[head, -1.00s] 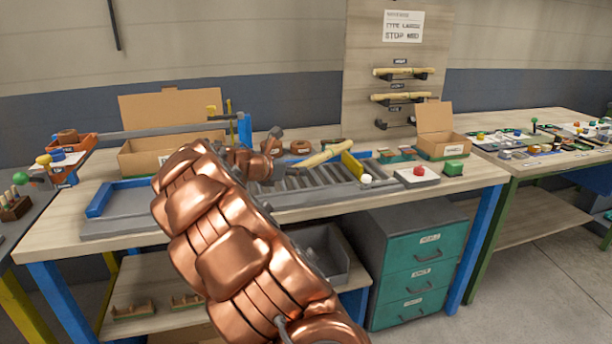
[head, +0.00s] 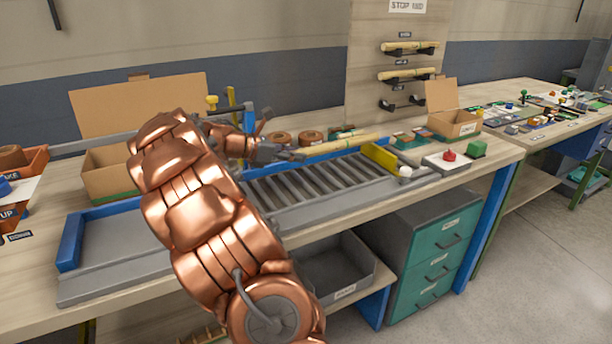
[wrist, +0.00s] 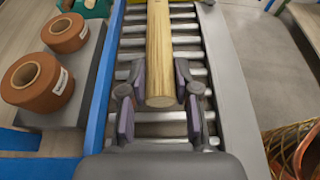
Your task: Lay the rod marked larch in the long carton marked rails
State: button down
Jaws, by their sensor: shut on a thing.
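My gripper (head: 283,154) is shut on a pale wooden rod (head: 340,146) near its end, above the roller conveyor. In the wrist view, my gripper (wrist: 160,108) has one finger on each side of the rod (wrist: 159,50), which points along the track. No marking on this rod can be read. A long open carton (head: 112,170) with its flap raised stands at the back left of the bench, partly hidden by my arm. Its marking is not visible. Two similar rods, an upper one (head: 410,46) and a lower one (head: 405,73), rest on wall pegs; their labels are too small to read.
The roller conveyor (head: 300,190) has a blue side rail and a yellow end stop (head: 379,158). Brown rolls (wrist: 68,33) stand beside it. A smaller open carton (head: 455,124), a red button box (head: 447,162) and a green block (head: 477,149) are at right.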

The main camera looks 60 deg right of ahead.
send_over(294, 187)
notch_tip(294, 187, down, 4)
jog(key=shift+w+f, duration=0.1)
jog(key=shift+f, duration=1.95)
jog(key=c, duration=0.8)
grip_release()
jog(key=shift+c, duration=0.2)
jog(key=v, duration=1.2)
jog(key=shift+a, duration=0.1)
